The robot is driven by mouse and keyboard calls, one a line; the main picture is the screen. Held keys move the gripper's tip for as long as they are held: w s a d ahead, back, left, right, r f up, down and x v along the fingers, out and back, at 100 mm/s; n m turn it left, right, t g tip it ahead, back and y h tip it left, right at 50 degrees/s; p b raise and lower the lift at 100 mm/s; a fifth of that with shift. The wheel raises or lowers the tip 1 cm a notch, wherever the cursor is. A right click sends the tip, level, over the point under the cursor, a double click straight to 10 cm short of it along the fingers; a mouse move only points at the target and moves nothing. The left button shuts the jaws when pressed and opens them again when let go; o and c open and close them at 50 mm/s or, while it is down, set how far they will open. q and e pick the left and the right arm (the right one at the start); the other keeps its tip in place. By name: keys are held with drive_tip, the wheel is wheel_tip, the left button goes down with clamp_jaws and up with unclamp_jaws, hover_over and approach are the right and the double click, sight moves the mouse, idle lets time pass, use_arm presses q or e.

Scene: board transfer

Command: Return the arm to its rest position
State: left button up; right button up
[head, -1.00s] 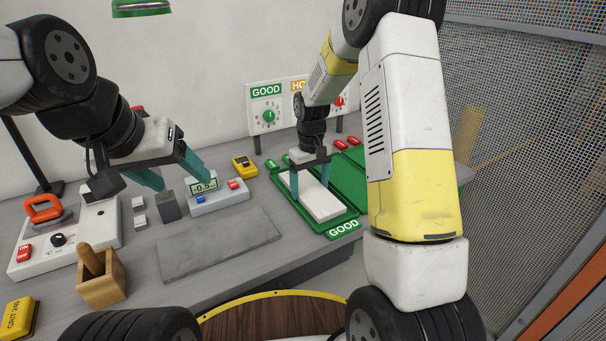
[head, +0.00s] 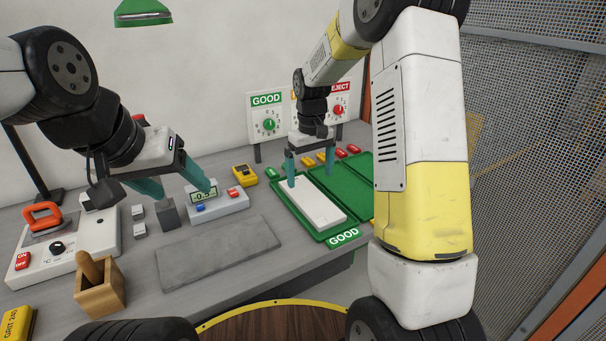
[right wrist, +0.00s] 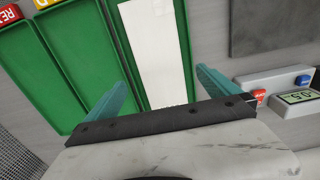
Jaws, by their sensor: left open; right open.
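My right gripper (head: 311,168) is open above the far end of the green GOOD tray (head: 328,235). A white board (head: 312,203) lies flat in that tray. In the right wrist view the open fingers (right wrist: 160,88) stand on either side of the board (right wrist: 155,45), with nothing held between them. Whether the fingertips still touch the tray or are clear of it, I cannot tell. My left gripper (head: 178,182) is open and empty above the table, near the small display device (head: 217,202).
More green trays (head: 352,180) lie right of the GOOD tray. A grey mat (head: 218,250) lies in front. A wooden box (head: 100,298), a switch unit (head: 62,255) and a yellow meter (head: 244,174) stand on the table. Dial signs (head: 268,118) stand behind. Wire mesh is at right.

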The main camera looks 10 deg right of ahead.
drive_tip(key=shift+r, duration=0.2)
drive_tip(key=shift+s+r, duration=0.1)
drive_tip(key=shift+r, duration=0.2)
drive_tip(key=s+r+m+t, duration=0.1)
drive_tip(key=s+r+t, duration=0.1)
drive_tip(key=s+r, duration=0.3)
drive_tip(key=s+d+r+m+t+y, duration=0.1)
drive_tip(key=s+r, duration=0.4)
drive_tip(key=s, duration=0.6)
drive_tip(key=s+d+r+m+t+y, duration=0.1)
drive_tip(key=s+r+t, duration=0.2)
drive_tip(key=s, duration=0.6)
wheel_tip(320, 180, up, 2)
drive_tip(key=shift+d+r+m, duration=0.1)
drive_tip(key=shift+d+m, duration=0.1)
drive_tip(key=shift+m, duration=0.1)
drive_tip(key=shift+s, duration=0.1)
